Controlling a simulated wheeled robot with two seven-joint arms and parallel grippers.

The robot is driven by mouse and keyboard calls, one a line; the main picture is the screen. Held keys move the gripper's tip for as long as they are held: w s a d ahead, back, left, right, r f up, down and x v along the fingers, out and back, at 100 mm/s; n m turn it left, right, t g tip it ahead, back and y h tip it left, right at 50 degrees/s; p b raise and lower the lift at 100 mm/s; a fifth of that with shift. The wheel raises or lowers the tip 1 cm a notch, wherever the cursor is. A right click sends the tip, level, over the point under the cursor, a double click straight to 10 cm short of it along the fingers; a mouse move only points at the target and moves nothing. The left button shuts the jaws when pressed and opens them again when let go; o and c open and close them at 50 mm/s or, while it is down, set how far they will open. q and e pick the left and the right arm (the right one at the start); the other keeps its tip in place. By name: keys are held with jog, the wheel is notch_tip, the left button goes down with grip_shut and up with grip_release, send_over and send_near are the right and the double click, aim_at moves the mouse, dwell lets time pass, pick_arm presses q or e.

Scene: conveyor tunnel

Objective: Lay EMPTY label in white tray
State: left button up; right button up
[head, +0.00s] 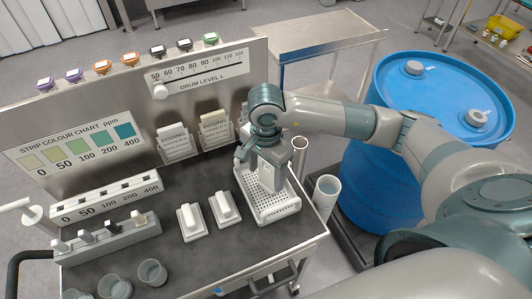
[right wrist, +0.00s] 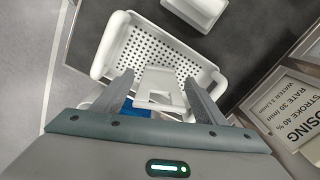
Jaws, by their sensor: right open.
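The white tray (head: 284,212) is a shallow perforated basket at the right end of the dark bench. It also shows in the right wrist view (right wrist: 108,44). My right gripper (head: 256,189) points down over the tray. In the right wrist view its two fingers (right wrist: 162,92) are apart. A pale piece with a small grey patch (right wrist: 158,82), perhaps the EMPTY label, lies between the fingers against the tray. I cannot read any word on it, nor tell whether it lies flat on the tray floor. My left gripper is not in view.
Two white blocks (head: 190,221) (head: 226,208) stand left of the tray. A white cylinder (head: 326,190) and a blue drum (head: 377,185) are at the right.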

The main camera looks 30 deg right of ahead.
notch_tip(320, 180, up, 8)
jog(key=b, duration=0.2)
jog(key=shift+r+b, duration=0.1)
jog(key=shift+b, duration=0.25)
jog(key=shift+r, duration=0.85)
